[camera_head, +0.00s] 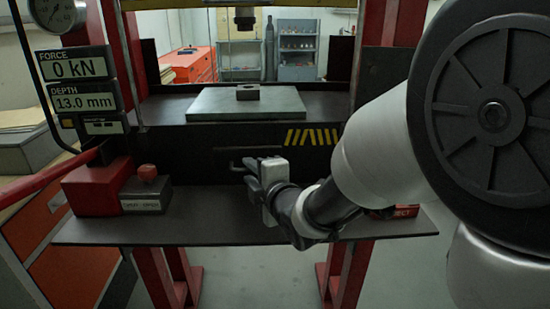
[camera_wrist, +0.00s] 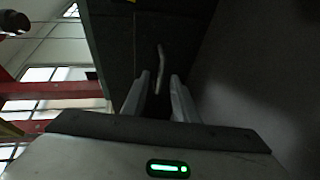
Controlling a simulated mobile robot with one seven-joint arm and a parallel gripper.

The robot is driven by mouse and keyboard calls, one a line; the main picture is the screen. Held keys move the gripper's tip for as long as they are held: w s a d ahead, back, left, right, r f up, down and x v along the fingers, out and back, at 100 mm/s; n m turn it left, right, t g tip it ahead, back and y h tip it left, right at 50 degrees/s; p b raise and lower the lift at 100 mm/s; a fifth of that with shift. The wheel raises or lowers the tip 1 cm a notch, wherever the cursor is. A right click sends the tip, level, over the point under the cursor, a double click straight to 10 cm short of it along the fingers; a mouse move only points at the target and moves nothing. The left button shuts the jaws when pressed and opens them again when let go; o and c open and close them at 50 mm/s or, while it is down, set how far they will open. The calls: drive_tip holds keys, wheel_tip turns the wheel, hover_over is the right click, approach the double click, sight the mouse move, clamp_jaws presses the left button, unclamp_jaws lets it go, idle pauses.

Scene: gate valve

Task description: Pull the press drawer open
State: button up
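The press drawer (camera_head: 200,160) is a dark front under the press bed, with yellow hazard stripes at its upper right. It looks shut. Its thin dark bar handle (camera_head: 236,150) is partly hidden by my gripper. My gripper (camera_head: 249,172) is in front of the drawer at the handle, fingers toward it. In the wrist view, the two fingers of my gripper (camera_wrist: 160,76) are apart, and the pale handle bar (camera_wrist: 160,62) shows in line with the gap between them. I cannot tell whether the fingers touch the handle.
A steel plate (camera_head: 215,104) with a small dark block (camera_head: 247,92) lies on the press bed. A red box (camera_head: 95,187) and a grey box with a red knob (camera_head: 146,190) stand on the shelf (camera_head: 190,232) at left. Red press columns stand on both sides.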

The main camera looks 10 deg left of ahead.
idle(0.3)
clamp_jaws()
idle(1.3)
